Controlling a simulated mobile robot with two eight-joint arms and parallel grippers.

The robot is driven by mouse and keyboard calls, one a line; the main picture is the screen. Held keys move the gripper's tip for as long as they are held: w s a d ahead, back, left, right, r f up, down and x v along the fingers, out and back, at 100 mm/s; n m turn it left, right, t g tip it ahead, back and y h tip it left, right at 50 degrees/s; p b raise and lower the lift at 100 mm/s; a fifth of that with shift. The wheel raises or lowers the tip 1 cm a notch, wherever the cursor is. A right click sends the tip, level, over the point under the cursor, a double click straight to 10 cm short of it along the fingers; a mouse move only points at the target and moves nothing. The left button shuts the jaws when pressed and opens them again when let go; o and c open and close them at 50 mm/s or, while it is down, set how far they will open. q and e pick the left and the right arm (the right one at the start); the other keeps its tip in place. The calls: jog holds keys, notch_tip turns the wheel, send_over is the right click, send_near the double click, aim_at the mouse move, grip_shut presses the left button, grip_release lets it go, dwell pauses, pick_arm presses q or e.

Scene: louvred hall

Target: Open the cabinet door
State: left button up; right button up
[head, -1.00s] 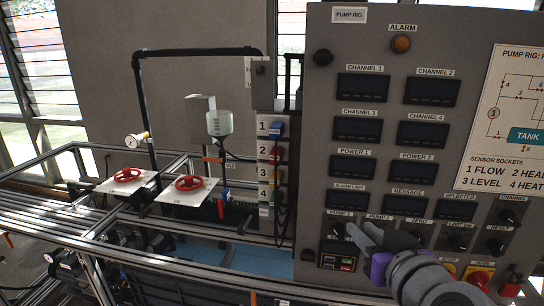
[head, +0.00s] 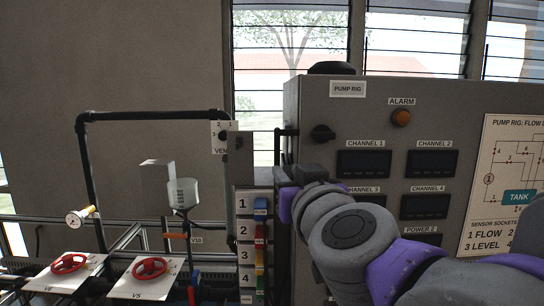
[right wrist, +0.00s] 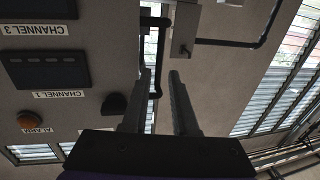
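The grey cabinet (head: 299,100) marked PUMP RIG stands at the right in the head view, its front door closed. A black knob (head: 322,133) is at the door's upper left; it also shows in the right wrist view (right wrist: 115,103), which is upside down. My right gripper (head: 281,176) is by the cabinet's left edge, below the knob in the picture, partly hidden by my own wrist. In the right wrist view its two fingers (right wrist: 160,76) are apart with nothing between them, and the knob lies beside them, not between them. My left gripper is not in view.
Louvred windows (head: 290,50) are behind. My arm covers the lower part of the cabinet front.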

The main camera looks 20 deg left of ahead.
aim_at(278, 160)
jog(key=p+x, duration=0.2)
jog(key=x, duration=0.7)
jog(key=shift+r, duration=0.1)
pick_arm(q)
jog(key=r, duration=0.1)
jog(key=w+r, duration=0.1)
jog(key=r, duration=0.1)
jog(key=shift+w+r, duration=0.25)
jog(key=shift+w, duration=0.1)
pick_arm(e)
jog(key=shift+w+a, duration=0.1)
jog(key=shift+w, duration=0.25)
jog(key=shift+s, duration=0.1)
grip_shut()
